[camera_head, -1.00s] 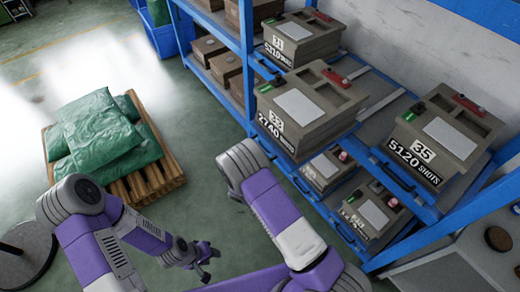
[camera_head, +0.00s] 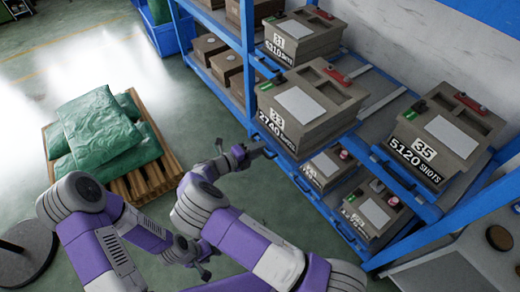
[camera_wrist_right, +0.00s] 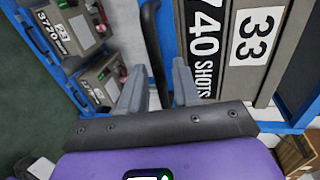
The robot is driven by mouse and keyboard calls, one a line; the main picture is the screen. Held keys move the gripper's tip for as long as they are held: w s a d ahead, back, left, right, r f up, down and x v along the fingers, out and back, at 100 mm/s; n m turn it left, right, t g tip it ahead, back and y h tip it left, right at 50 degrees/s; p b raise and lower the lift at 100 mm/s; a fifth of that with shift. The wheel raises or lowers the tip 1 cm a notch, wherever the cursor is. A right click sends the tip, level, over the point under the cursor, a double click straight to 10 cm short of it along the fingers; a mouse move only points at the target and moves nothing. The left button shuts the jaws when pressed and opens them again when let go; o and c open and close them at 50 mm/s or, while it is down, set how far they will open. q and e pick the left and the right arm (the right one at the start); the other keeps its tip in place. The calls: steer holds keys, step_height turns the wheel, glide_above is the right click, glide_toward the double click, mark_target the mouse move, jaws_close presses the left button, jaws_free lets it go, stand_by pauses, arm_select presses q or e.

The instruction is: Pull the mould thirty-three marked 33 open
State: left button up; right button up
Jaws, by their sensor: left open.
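The mould marked 33 (camera_head: 312,112) is a grey-brown block with a white top label, a red part and "2740 SHOTS" on its front. It sits on the blue rack's upper level, between moulds 31 and 35. Its front with the 33 label shows close up in the right wrist view (camera_wrist_right: 255,36). My right gripper (camera_head: 266,148) is at the rack's front, below the mould's front face. In the right wrist view its fingers (camera_wrist_right: 158,82) are apart, with a dark handle bar (camera_wrist_right: 153,40) between them. My left gripper (camera_head: 203,262) is open and empty, low over the floor.
Mould 31 (camera_head: 303,38) and mould 35 (camera_head: 445,138) stand on either side. Smaller moulds (camera_head: 372,212) sit on the level below. Green sacks (camera_head: 100,130) lie on a wooden pallet (camera_head: 165,178) at the left. A blue upright (camera_head: 245,60) stands beside mould 33.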

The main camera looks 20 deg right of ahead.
steer(key=shift+w+d+f, duration=0.15)
steer(key=shift+d, duration=0.35)
steer(key=shift+c, duration=0.3)
jaws_close()
